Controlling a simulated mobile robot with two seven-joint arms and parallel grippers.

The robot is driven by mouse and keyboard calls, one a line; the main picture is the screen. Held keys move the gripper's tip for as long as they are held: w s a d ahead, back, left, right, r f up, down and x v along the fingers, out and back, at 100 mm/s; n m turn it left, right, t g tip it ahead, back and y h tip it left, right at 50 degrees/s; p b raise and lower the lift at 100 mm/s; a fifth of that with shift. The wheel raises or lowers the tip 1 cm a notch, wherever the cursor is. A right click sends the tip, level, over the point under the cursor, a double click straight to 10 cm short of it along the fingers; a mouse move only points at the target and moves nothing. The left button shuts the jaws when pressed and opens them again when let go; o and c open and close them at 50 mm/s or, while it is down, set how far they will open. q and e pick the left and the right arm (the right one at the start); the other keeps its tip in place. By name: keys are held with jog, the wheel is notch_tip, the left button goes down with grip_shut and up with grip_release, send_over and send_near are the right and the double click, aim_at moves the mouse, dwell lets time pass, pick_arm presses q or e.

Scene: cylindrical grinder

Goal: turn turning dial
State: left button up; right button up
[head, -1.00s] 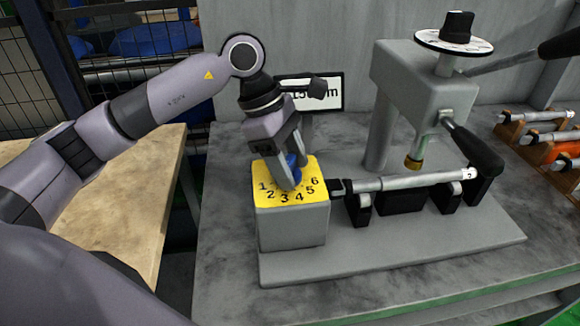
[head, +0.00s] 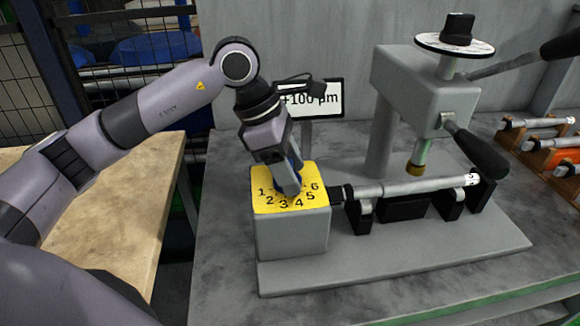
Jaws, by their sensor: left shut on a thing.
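The turning dial (head: 297,163) is blue and sits on the yellow numbered top (head: 262,176) of a grey box (head: 290,234). The numbers 1 to 6 show around its front. My left gripper (head: 292,182) comes down over the dial from above and is shut on it. Its fingers hide most of the dial, so the pointer direction cannot be told. A display (head: 318,99) behind the gripper reads "+100 µm", its left end partly covered by my arm. My right gripper is not in view.
A cylindrical shaft (head: 412,186) lies on black supports right of the box. Above it stands the grey grinder head (head: 425,90) with a black-handled lever (head: 476,152). More shafts rest on a wooden rack (head: 520,146) at far right. The base plate's front (head: 400,258) is clear.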

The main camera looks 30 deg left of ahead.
pick_arm(q)
jog(key=o, duration=1)
jog(key=shift+c, duration=0.2)
jog(key=v, duration=0.7)
jog(key=shift+a+r, duration=0.1)
